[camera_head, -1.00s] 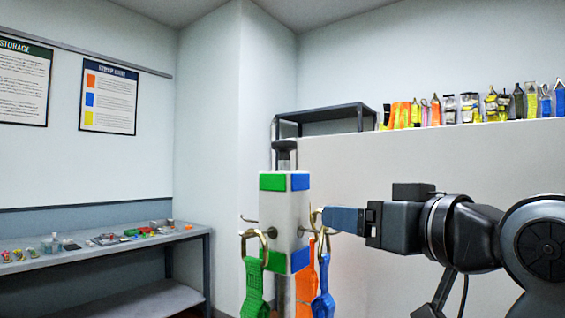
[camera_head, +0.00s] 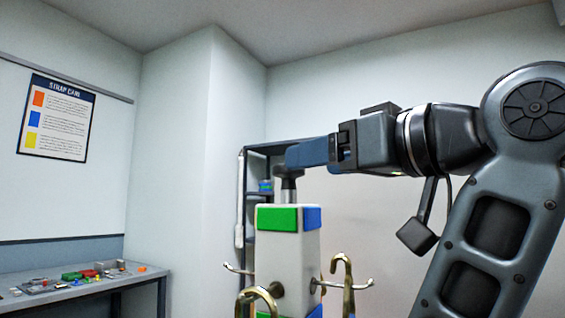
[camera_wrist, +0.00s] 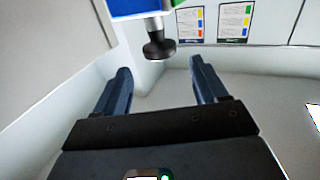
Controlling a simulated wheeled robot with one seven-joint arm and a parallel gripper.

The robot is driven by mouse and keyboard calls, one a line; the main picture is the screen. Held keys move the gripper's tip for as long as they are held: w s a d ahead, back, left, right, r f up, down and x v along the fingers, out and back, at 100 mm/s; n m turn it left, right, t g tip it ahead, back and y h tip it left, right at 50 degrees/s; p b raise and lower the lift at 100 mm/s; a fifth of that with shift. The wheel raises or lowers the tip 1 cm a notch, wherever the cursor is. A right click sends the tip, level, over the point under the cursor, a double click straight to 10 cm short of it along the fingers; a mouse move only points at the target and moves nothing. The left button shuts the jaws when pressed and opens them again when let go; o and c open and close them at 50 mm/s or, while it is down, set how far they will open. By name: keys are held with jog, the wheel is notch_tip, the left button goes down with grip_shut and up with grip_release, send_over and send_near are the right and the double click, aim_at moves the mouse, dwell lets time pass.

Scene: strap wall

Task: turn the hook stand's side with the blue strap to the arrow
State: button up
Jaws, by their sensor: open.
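The hook stand (camera_head: 285,240) is a white block with a green patch (camera_head: 278,218) on the face towards the left and a blue patch (camera_head: 312,217) on its right face. A dark knob (camera_head: 288,181) tops it; the knob also shows in the wrist view (camera_wrist: 160,46). Hooks with brass rings (camera_head: 258,298) stick out below. The straps are out of frame, and I see no arrow. My gripper (camera_head: 290,155) is open and empty, beside and slightly above the knob. In the wrist view its fingers (camera_wrist: 159,70) are apart, with the knob just beyond the tips, between them.
A dark shelf frame (camera_head: 243,195) stands behind the stand. A bench (camera_head: 145,276) with small items is at the left, below a strap poster (camera_head: 57,118). The air left of the stand is clear.

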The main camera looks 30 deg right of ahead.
jog(key=p+x, duration=0.4)
jog(key=p, duration=0.3)
jog(key=shift+w+a+r, duration=0.1)
jog(key=shift+w+r, duration=0.05)
jog(key=shift+w, duration=0.2)
jog(key=shift+x, duration=1.25)
jog(key=shift+c, duration=0.3)
grip_shut()
